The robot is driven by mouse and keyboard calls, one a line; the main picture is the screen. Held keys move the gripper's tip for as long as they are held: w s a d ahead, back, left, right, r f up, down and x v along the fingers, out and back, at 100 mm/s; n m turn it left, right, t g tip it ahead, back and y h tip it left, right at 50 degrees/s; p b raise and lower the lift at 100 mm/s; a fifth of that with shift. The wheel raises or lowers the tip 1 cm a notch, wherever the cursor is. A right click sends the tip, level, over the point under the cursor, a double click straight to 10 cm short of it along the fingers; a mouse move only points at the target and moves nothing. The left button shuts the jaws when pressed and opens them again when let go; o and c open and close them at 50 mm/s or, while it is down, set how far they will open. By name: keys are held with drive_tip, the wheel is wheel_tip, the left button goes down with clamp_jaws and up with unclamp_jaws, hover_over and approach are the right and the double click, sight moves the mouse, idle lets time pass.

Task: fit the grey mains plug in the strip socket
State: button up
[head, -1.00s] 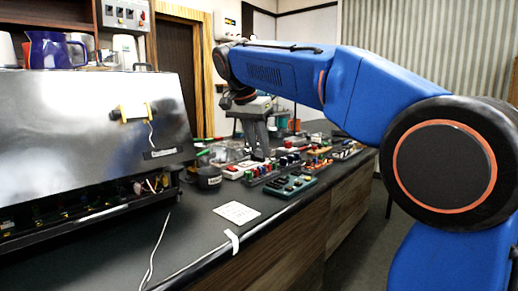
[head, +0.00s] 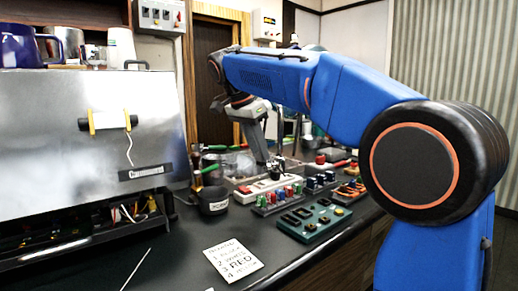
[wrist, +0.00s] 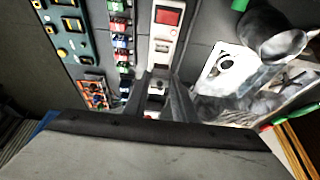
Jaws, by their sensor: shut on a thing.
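The white strip socket (head: 244,193) with a red switch lies on the dark bench in the head view. It also runs up the middle of the wrist view (wrist: 163,43), the red switch (wrist: 168,17) at its far end. My gripper (head: 274,168) points down at the strip's right-hand part; in the wrist view its two fingers (wrist: 160,82) straddle the strip's line. It is shut on a small dark-and-light piece between the fingertips, seemingly the grey mains plug (wrist: 158,88). The fingers mostly hide it; I cannot tell whether its pins are in a socket.
Colored terminal blocks (head: 280,194) and a green switch panel (head: 313,220) lie in front of the strip. A dark cup (head: 213,201) stands to its left. A metal brewer casing (head: 90,150) fills the left. A numbered note card (head: 232,261) lies on clear bench.

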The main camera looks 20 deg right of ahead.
drive_tip(key=shift+f, duration=2.65)
drive_tip(key=shift+f, duration=0.75)
idle(0.7)
drive_tip(key=o, duration=1.1)
drive_tip(key=shift+r, duration=0.1)
drive_tip(key=v, duration=1.7)
drive_tip(key=shift+s+a, duration=0.15)
